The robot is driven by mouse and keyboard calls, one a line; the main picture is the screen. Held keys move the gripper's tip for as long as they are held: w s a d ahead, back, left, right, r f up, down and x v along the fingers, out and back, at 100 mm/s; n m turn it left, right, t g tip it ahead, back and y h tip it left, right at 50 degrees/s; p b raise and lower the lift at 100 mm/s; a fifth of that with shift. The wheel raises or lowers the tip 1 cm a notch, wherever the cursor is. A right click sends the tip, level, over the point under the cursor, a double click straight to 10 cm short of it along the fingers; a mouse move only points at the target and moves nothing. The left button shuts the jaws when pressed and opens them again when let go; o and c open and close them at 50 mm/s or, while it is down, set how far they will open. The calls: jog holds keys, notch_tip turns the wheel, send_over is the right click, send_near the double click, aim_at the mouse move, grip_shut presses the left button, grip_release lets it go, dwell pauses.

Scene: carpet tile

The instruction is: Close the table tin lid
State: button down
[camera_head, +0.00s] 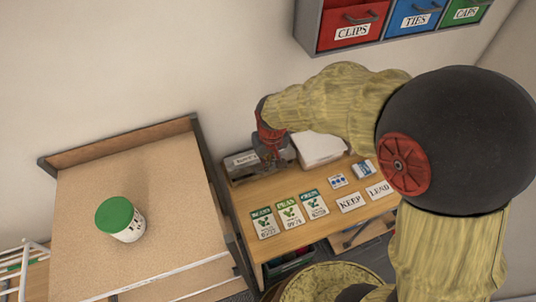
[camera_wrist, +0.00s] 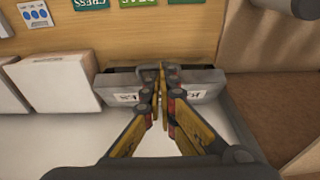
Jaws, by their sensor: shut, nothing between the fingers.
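A grey tin (camera_head: 245,160) with a white label stands at the back left of the wooden table (camera_head: 240,207). It also shows in the wrist view as a grey box (camera_wrist: 112,84) on both sides of my fingers. My gripper (camera_head: 270,160) is at the tin in the head view and hides part of it. In the wrist view my gripper (camera_wrist: 159,73) is shut and empty, its fingertips together over the tin's middle. I cannot tell whether the fingertips touch the tin. The lid's position is not clear, as my fingers cover the centre.
White boxes (camera_head: 318,148) stand right of the tin. Several seed packets (camera_head: 289,211) and the KEEP (camera_head: 350,202) and LEND cards lie in front. A higher cork-topped surface (camera_head: 80,230) with a green-lidded jar (camera_head: 122,219) is to the left. Drawers (camera_head: 351,22) hang above.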

jog(key=shift+w+a+f, duration=0.1)
jog(key=shift+w+f, duration=0.1)
jog(key=shift+f, duration=0.75)
jog(key=shift+w+f, duration=0.15)
jog(key=shift+f, duration=0.8)
jog(key=f+b, duration=0.2)
jog(key=s+f+t+b, duration=0.1)
jog(key=f+b, duration=0.1)
jog(key=b, duration=0.1)
jog(key=s+f+t+b, duration=0.1)
jog(key=b, duration=0.2)
jog(key=shift+d+f+y, duration=0.3)
jog(key=shift+f+y, duration=0.1)
jog(key=shift+f, duration=0.45)
jog(key=shift+r, duration=0.1)
